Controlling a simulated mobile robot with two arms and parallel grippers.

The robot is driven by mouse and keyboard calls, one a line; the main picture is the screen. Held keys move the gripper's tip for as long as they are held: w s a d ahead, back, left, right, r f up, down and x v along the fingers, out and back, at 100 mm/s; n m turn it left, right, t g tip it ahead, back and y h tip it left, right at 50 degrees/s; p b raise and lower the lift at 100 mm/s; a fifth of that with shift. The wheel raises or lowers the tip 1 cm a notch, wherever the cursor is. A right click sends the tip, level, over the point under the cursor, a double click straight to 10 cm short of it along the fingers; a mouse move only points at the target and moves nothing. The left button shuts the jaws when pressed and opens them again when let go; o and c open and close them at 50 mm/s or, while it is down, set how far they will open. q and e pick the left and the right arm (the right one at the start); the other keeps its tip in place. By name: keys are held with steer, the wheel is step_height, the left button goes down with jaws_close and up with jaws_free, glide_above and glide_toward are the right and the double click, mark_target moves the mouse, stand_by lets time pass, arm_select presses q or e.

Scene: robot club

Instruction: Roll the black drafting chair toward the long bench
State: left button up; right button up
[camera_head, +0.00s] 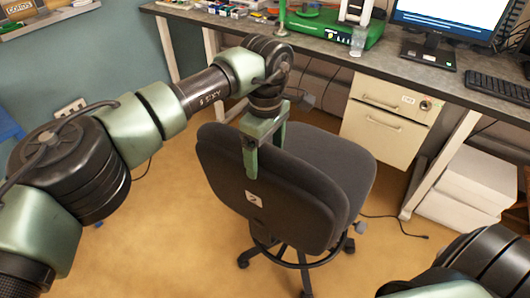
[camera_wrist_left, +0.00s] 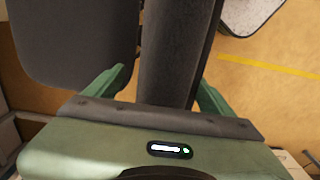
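The black drafting chair (camera_head: 265,195) stands on the tan floor, its backrest toward me and its seat (camera_head: 325,165) toward the long bench (camera_head: 300,35). My left gripper (camera_head: 265,150) reaches down over the backrest's top edge, one finger on the near side and one on the far side. In the left wrist view the backrest (camera_wrist_left: 175,60) runs between the two green fingers of the gripper (camera_wrist_left: 162,85). A gap shows beside the left finger, so it looks open around the backrest. My right gripper is out of view; only part of that arm shows.
Under the bench stand a cream drawer cabinet (camera_head: 385,120) and white boxes (camera_head: 465,185). A black cable (camera_head: 400,225) lies on the floor right of the chair. A monitor (camera_head: 450,20) and keyboard (camera_head: 497,87) sit on the bench. Floor between chair and bench looks clear.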

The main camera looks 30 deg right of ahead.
arm_select(q)
steer(key=shift+a+r+p, duration=0.15)
steer(key=shift+r+p, duration=0.3)
steer(key=shift+r, duration=0.05)
step_height(320, 180, up, 5)
steer(key=p, duration=0.5)
steer(key=shift+r, duration=0.2)
step_height(320, 180, up, 4)
steer(key=p, duration=0.3)
steer(key=shift+f+p, duration=0.15)
steer(key=shift+p, duration=0.15)
steer(key=shift+f, duration=0.1)
